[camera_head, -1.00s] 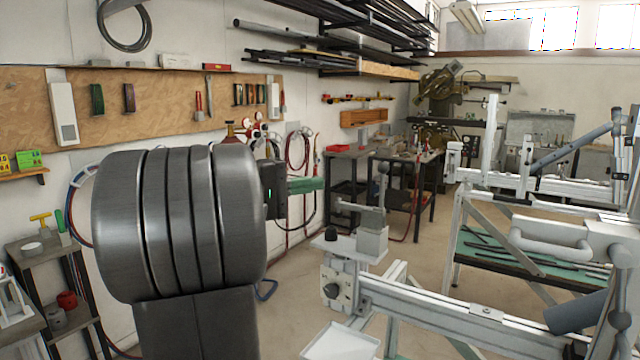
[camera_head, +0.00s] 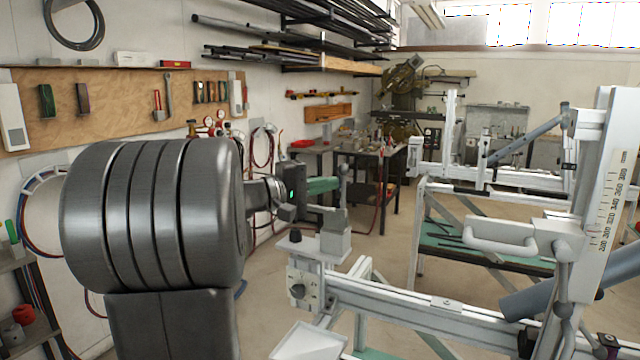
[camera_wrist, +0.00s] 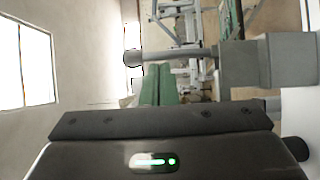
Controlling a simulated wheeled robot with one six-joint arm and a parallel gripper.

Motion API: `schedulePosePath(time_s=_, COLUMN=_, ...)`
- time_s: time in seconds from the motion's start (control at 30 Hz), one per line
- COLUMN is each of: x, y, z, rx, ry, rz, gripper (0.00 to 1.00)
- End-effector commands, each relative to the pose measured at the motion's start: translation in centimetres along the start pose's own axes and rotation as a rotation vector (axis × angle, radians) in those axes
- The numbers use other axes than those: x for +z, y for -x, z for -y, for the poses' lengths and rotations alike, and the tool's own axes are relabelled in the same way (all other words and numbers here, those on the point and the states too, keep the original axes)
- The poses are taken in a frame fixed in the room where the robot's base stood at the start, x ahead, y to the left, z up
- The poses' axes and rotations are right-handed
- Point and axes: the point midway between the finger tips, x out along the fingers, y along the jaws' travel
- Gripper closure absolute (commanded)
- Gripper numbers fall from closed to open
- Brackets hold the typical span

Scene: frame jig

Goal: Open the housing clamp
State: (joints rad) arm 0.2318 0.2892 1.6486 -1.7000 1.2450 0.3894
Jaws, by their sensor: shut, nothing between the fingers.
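The housing clamp (camera_head: 333,244) is a light grey block at the left end of the frame jig, with a lever (camera_head: 342,192) standing roughly upright and ending in a ball knob. A horizontal bar reaches left from it. My gripper (camera_head: 334,184) has green fingers, shut and empty, with tips close to the lever just below its knob. I cannot tell if they touch. In the wrist view the lever (camera_wrist: 175,55) crosses just beyond the fingertips (camera_wrist: 159,70), its knob to the left and the clamp block (camera_wrist: 265,60) to the right.
The jig's long white rail (camera_head: 420,300) runs right from the clamp to an upright with a scale (camera_head: 605,200) and a handle (camera_head: 500,243). A white tray (camera_head: 308,342) is below the clamp. A workbench (camera_head: 340,150) stands behind; open floor lies between.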

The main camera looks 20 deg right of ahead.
Motion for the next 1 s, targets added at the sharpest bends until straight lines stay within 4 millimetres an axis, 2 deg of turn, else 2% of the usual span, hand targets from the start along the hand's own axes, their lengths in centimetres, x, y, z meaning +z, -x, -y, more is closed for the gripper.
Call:
schedulePosePath(time_s=0.73, x=0.6, y=-0.3, z=-0.2, rx=-0.048, ry=-0.073, rz=0.000, gripper=1.00)
schedulePosePath(time_s=1.0, x=1.2, y=-0.7, z=-0.3, rx=-0.097, ry=-0.149, rz=0.000, gripper=1.00)
